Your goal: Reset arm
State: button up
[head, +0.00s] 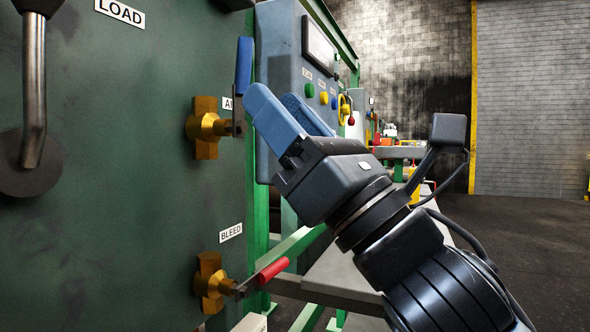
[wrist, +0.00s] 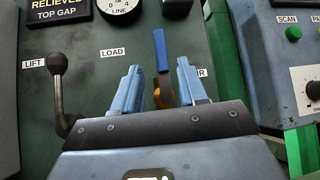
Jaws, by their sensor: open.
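My gripper (head: 280,112) has two blue fingers and is open, with nothing between them. In the head view it is in front of the green panel, near a brass valve (head: 206,127) with a blue handle (head: 244,64) standing upright. In the wrist view the gripper (wrist: 161,82) faces the panel, and the blue handle (wrist: 161,50) shows beyond and between the fingers. The fingers appear apart from the handle, though the exact distance is hard to tell. The valve's label is partly hidden by a finger in the wrist view.
A lower brass valve (head: 210,283) labelled BLEED has a red handle (head: 272,271) pointing right. A lever (head: 34,90) is at the left, near the LOAD label. A blue-grey control box (head: 283,60) with buttons stands behind my gripper. Open floor (head: 530,225) lies at the right.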

jog(key=s+d+f+m+t+h, duration=0.2)
jog(key=d+f+m+t+h, duration=0.35)
jog(key=f+m+h, duration=0.75)
jog(key=s+d+f+m+t+h, duration=0.2)
jog(key=d+f+m+t+h, duration=0.55)
jog(key=m, duration=1.15)
jog(key=s+d+f+m+g+h, duration=0.1)
jog(key=s+d+f+m+g, duration=0.2)
jog(key=s+f, duration=0.4)
jog(key=s+d+f+m+g+h, duration=0.1)
jog(key=s+d+f+m+g, duration=0.15)
jog(key=s+f+m, duration=0.4)
jog(key=s+d+f+m+g+h, duration=0.1)
jog(key=s+d+f+m+g, duration=0.2)
jog(key=s+f, duration=0.5)
jog(key=s+d+f+m+g, duration=0.1)
jog(key=s+d+m+g, duration=0.25)
jog(key=s, duration=0.65)
notch_tip(320, 180, up, 26)
jog(key=p, duration=2.7)
jog(key=shift+w+a, duration=0.15)
